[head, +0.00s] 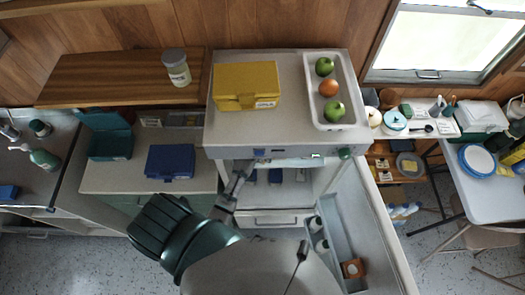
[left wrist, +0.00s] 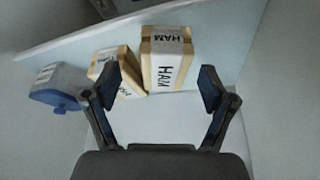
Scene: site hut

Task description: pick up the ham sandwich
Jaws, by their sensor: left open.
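The ham sandwich (left wrist: 167,62) is a boxy pack with a white label reading HAM, standing on a pale fridge shelf in the left wrist view. My left gripper (left wrist: 158,76) is open, its fingers to the left and right of the pack, with nothing held. Clear gaps show between the fingers and the pack. A second labelled sandwich pack (left wrist: 104,72) stands tilted just left of it, partly hidden by the left finger; its label is not readable. In the head view my left arm reaches into the open fridge (head: 260,146). My right gripper is not seen.
A blue labelled container (left wrist: 60,85) lies farther left on the shelf. The open fridge door (head: 375,225) stands at the right, with bottles in its rack. On top of the fridge are a yellow box (head: 246,84) and a white tray of fruit (head: 344,70).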

